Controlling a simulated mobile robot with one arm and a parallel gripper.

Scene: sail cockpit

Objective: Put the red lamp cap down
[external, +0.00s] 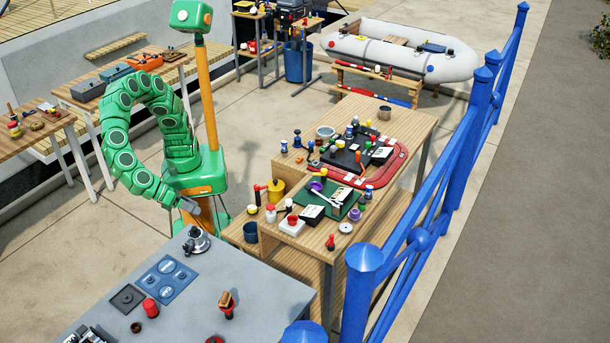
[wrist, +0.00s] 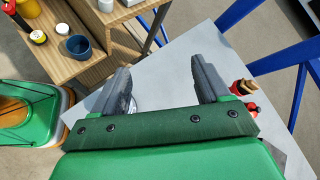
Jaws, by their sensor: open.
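A small red cylinder (external: 150,307), which looks like the red lamp cap, stands on the grey table (external: 265,290) near its left part. My gripper (external: 188,206) is at the far edge of this table, above it and well apart from the red cylinder. In the wrist view my gripper (wrist: 162,84) is open, with nothing between its fingers and bare grey tabletop beyond them.
A blue plate with round marks (external: 166,278), a dark square plate (external: 127,299) and a red-and-wood item (external: 227,305) are also there. The table's right side is clear. A crowded wooden bench (external: 400,125) stands behind.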

